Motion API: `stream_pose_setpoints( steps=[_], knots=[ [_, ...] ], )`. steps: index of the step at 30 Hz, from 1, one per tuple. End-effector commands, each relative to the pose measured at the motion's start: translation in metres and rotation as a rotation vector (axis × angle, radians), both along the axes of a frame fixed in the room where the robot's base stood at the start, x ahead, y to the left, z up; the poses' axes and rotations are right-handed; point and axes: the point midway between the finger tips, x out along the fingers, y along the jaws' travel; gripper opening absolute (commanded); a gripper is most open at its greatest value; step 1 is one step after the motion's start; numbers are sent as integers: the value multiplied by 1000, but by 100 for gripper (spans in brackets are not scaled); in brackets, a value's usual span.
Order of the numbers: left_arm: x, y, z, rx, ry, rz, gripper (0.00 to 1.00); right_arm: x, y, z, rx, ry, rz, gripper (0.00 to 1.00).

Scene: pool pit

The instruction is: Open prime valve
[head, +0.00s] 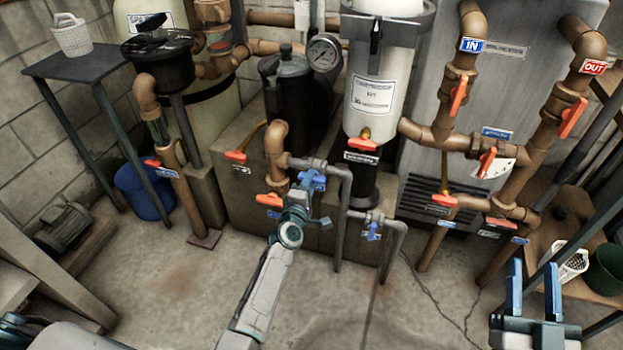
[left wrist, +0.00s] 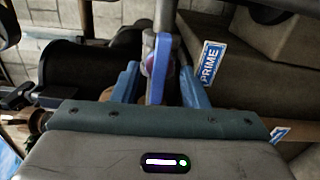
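The prime valve's blue handle (left wrist: 161,55) stands upright in the left wrist view, beside a blue PRIME label (left wrist: 212,62). In the head view the blue handle (head: 318,180) is on a grey pipe at the centre, partly hidden by my gripper. My left gripper (head: 301,192) is right at it. In the left wrist view the fingers of the left gripper (left wrist: 159,82) are apart, one on each side of the handle, with small gaps showing. My right gripper (head: 533,285) is open and empty at the lower right of the head view.
A second blue-handled valve (head: 374,228) is on a grey pipe just right. Orange-handled valves sit on the brown pipes around, one (head: 271,200) close left of my gripper. A white filter housing (head: 375,95) and pressure gauge (head: 324,52) stand behind. The floor in front is clear.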

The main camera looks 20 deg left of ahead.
Motion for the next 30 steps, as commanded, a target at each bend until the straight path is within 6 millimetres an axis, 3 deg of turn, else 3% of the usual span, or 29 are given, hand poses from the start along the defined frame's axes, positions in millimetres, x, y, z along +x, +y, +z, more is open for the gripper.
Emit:
stream_pose_setpoints(
  steps=[7, 21, 30],
  knots=[
    [-7, 0, 0, 1, 0, 0, 40, 0, 0, 1, 0, 0, 0, 40],
    [-66, 2, 0, 1, -1, 0, 40, 0, 0, 4, 0, 0, 0, 40],
    [-70, 2, 0, 1, 0, 0, 40, 0, 0, 4, 0, 0, 0, 40]
  ],
)
